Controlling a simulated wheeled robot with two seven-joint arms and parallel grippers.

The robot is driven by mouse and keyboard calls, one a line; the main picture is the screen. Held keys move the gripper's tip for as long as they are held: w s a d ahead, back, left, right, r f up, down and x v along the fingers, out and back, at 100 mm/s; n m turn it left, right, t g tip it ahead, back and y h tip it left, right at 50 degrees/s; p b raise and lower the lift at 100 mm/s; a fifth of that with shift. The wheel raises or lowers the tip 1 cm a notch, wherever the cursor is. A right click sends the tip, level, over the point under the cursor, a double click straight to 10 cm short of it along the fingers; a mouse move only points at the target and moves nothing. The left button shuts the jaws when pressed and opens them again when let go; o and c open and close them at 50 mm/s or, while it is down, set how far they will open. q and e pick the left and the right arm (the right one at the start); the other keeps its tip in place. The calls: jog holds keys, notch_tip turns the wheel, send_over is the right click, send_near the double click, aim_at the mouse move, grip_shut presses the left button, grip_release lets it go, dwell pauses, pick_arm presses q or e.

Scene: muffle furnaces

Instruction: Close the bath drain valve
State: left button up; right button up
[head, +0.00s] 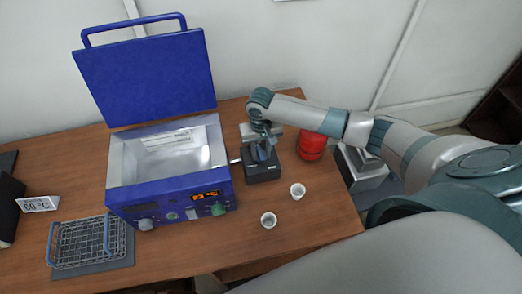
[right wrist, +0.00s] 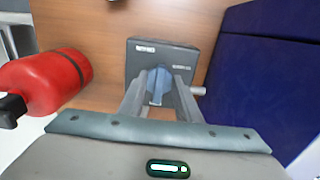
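The bath drain valve is a dark grey block (head: 263,176) at the right side of the blue water bath (head: 170,185), joined to it by a short pipe. In the right wrist view the valve body (right wrist: 150,52) carries a blue handle (right wrist: 158,86). The handle lies roughly along the direction of my fingers in that view, across the line of the pipe. My right gripper (head: 262,146) is over the valve, pointing down. In the right wrist view its fingers (right wrist: 159,92) stand on either side of the handle, with a gap seeming to show. My left gripper is out of view.
The bath's blue lid (head: 150,78) stands open. A red cylinder (head: 311,145) stands right of the valve. A wire rack (head: 85,242) and a 60 °C sign (head: 40,204) are at left.

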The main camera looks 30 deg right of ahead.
jog(key=shift+f, duration=0.35)
grip_shut()
